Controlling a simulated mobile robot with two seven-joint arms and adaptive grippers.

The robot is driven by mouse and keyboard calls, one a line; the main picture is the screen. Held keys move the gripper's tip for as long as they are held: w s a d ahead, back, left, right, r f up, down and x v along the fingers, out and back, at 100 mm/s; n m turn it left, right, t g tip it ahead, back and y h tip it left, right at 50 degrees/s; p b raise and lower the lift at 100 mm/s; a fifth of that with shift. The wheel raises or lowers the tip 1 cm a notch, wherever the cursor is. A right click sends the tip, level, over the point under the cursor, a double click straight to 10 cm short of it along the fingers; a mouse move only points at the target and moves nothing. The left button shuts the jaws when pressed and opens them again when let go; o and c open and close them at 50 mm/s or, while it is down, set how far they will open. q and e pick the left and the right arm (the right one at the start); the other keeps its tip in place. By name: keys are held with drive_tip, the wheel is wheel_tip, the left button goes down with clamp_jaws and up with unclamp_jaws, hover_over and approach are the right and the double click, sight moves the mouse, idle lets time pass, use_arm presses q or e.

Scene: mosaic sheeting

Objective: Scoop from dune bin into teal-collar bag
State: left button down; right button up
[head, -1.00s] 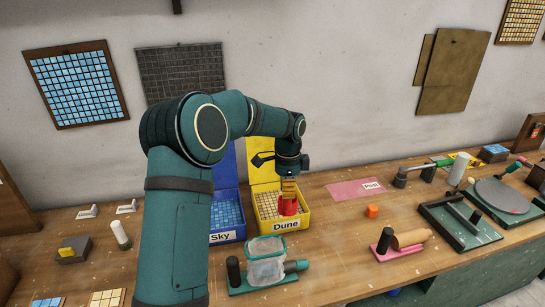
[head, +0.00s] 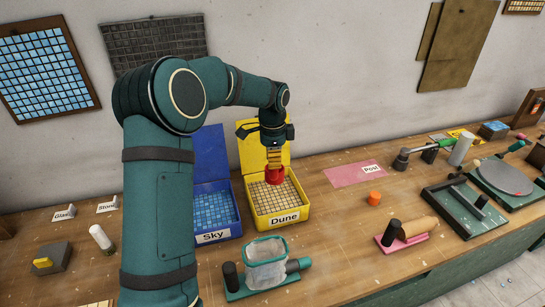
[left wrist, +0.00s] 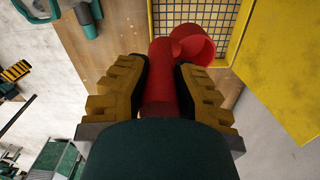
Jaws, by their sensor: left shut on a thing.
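My left gripper (head: 273,155) is shut on the handle of a red scoop (head: 274,175). The scoop hangs over the rear part of the open yellow Dune bin (head: 303,211), which holds a layer of pale tiles. In the left wrist view, the fingers (left wrist: 162,85) close on both sides of the red handle. The scoop's cup (left wrist: 193,46) is tilted there, and I cannot tell whether it holds tiles. The clear bag (head: 265,270) with a teal collar (head: 266,241) stands in front of the bin on a green base. My right gripper is not in view.
The blue Sky bin (head: 208,238) stands left of the Dune bin. An orange cap-like piece (head: 374,198) and a pink sheet (head: 350,176) lie to the right. A roller on a pink base (head: 405,235) is at front right. Bare table lies between them.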

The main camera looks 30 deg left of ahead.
sight(273, 176)
use_arm(q)
drive_tip(key=shift+f+b, duration=2.9)
drive_tip(key=shift+f, duration=0.9)
drive_tip(key=shift+f+b, duration=1.25)
drive_tip(key=shift+f, duration=1.2)
drive_tip(key=shift+r, duration=0.1)
drive_tip(key=shift+t, duration=0.3)
drive_tip(key=shift+r+p, duration=1.55)
drive_tip(key=shift+r, duration=1.1)
drive_tip(key=shift+t+y, duration=0.3)
drive_tip(key=shift+r+p, duration=2.15)
drive_tip(key=shift+r, duration=1.65)
